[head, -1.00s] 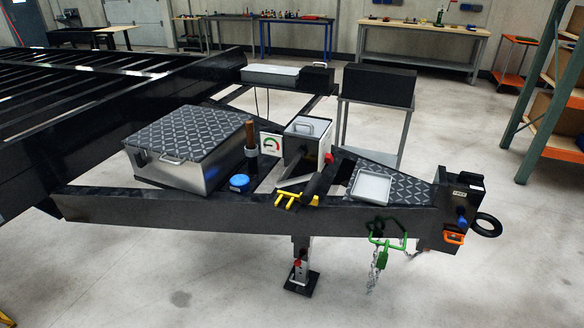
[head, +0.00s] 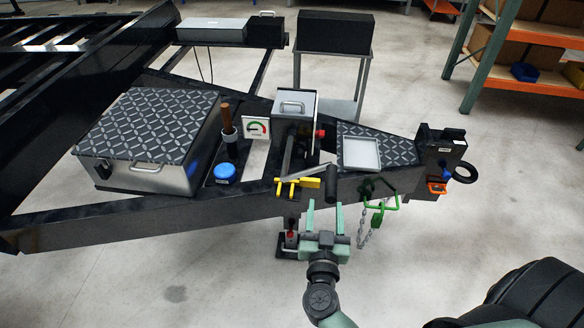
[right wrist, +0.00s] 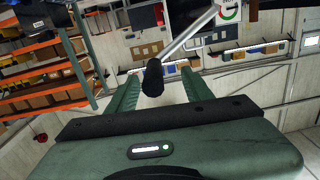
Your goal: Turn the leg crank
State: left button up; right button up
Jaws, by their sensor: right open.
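The leg crank's black handle (head: 331,183) hangs at the near side of the black trailer frame (head: 250,205), beside a yellow bracket (head: 297,187). My right gripper (head: 325,208) is open and empty, pointing up at the handle from just below it. In the right wrist view the crank handle (right wrist: 153,77) shows between the two green fingers, and its silver arm (right wrist: 190,33) runs to the upper right. I cannot tell whether the fingers touch it. The leg foot (head: 287,246) is partly hidden behind the gripper. My left gripper is not in view.
A green hook (head: 381,207) with a chain (head: 363,229) hangs right of the gripper. A grey box (head: 294,108) stands above the crank, and a gauge (head: 256,128) is to its left.

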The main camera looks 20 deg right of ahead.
aim_at(331, 186)
jog(key=shift+w+d+r+h, duration=0.35)
jog(key=shift+d+r+h, duration=0.05)
jog(key=shift+d+r, duration=0.25)
jog(key=shift+w+d+r+m+p, duration=0.15)
jog(key=shift+w+d+p, duration=0.1)
jog(key=shift+w+d, duration=0.25)
jog(key=shift+w+d+f+m+p, duration=0.15)
jog(key=shift+w+d+p, duration=0.1)
jog(key=shift+d, duration=0.3)
jog(key=x, duration=0.3)
jog(key=shift+w+a+f, duration=0.1)
jog(key=shift+w+a, duration=0.05)
jog(key=shift+w, duration=0.5)
jog(key=shift+s+d, duration=0.1)
jog(key=shift+d, duration=0.1)
grip_shut()
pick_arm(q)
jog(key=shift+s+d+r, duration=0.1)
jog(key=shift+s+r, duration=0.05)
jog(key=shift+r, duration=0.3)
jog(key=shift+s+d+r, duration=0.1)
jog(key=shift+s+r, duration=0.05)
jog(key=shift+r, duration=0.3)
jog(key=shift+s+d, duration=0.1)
